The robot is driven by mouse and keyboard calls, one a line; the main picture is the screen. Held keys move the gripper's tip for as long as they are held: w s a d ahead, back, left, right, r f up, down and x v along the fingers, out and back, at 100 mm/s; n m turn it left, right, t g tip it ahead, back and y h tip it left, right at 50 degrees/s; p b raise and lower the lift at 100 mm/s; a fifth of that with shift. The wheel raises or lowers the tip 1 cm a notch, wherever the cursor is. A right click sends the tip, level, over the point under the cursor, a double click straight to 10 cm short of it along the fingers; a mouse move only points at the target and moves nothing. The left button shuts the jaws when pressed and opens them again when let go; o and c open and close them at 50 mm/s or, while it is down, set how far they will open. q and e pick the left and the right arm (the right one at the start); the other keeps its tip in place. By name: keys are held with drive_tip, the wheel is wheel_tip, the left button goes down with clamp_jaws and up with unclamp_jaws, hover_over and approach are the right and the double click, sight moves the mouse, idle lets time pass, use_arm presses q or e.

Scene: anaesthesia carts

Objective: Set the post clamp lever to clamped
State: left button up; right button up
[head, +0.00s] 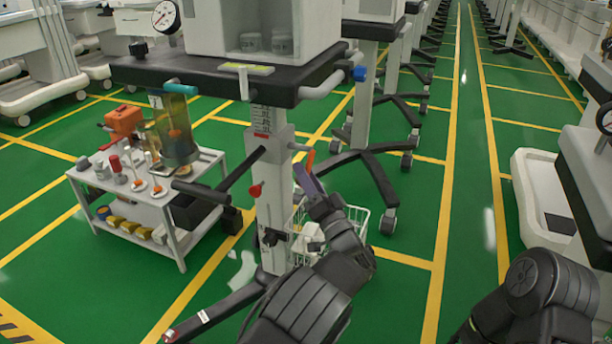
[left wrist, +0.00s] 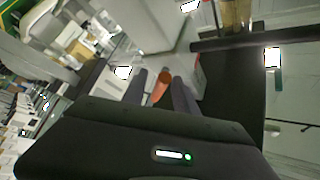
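The cart's white post (head: 272,215) stands upright in the middle of the head view, with a clamp collar around it. An orange lever (head: 310,160) sticks up at the right side of the collar; I take it for the post clamp lever. My left gripper (head: 304,176) is just below and beside it. In the left wrist view the orange lever (left wrist: 162,87) shows between the two separated fingers (left wrist: 160,92); contact cannot be told. My right arm shows at the lower right, its gripper out of view.
A black bar (head: 228,172) and a red knob (head: 255,190) sit on the post's left. A wire basket (head: 352,222) hangs behind my left forearm. The dark cart top (head: 225,85) overhangs above. A white side table (head: 150,195) with several items stands left.

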use_arm(q)
drive_tip(key=p+v, duration=0.1)
drive_tip(key=v, duration=0.7)
idle(0.4)
